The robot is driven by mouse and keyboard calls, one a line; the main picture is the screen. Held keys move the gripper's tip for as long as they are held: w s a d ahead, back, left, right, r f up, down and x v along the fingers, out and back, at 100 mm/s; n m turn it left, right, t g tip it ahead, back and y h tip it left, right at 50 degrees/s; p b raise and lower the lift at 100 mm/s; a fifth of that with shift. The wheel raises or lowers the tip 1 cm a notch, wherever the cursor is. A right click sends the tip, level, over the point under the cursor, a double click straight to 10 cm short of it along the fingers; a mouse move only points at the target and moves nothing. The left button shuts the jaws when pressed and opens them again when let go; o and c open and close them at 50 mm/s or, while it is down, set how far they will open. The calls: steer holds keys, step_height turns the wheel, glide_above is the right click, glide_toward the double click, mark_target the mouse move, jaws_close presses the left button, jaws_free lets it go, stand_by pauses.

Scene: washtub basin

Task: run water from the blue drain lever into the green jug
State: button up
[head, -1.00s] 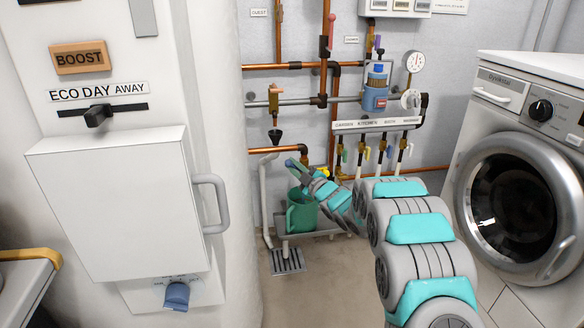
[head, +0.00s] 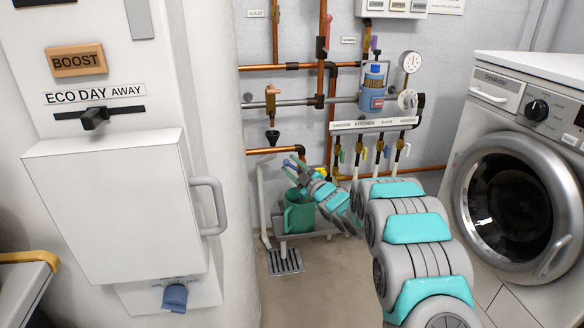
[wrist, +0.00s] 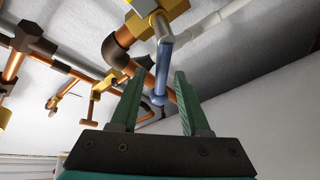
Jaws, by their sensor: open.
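The green jug (head: 299,216) stands upright on a low grey shelf against the wall, below my gripper. My gripper (head: 294,168) is at the pipework just above the jug and looks small in the head view. In the wrist view, its two green fingers (wrist: 159,76) are spread apart. The blue drain lever (wrist: 162,68) hangs from a brass and copper fitting and shows between the fingers, with a gap on both sides. Whether its tip lies level with the fingers in depth is unclear. No running water is visible, and the jug's inside is mostly hidden.
A black funnel (head: 272,137) and copper pipes are close to the left of my gripper. A manifold with coloured levers (head: 375,124) is to the right. A floor grate (head: 285,262) lies below the shelf. The washing machine (head: 515,190) stands at the right.

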steer(key=r+v, duration=0.1)
steer(key=v, duration=0.6)
steer(key=shift+s+d+f, duration=0.2)
steer(key=shift+s+f, duration=0.1)
steer(key=shift+f, duration=0.25)
steer(key=shift+d, duration=0.1)
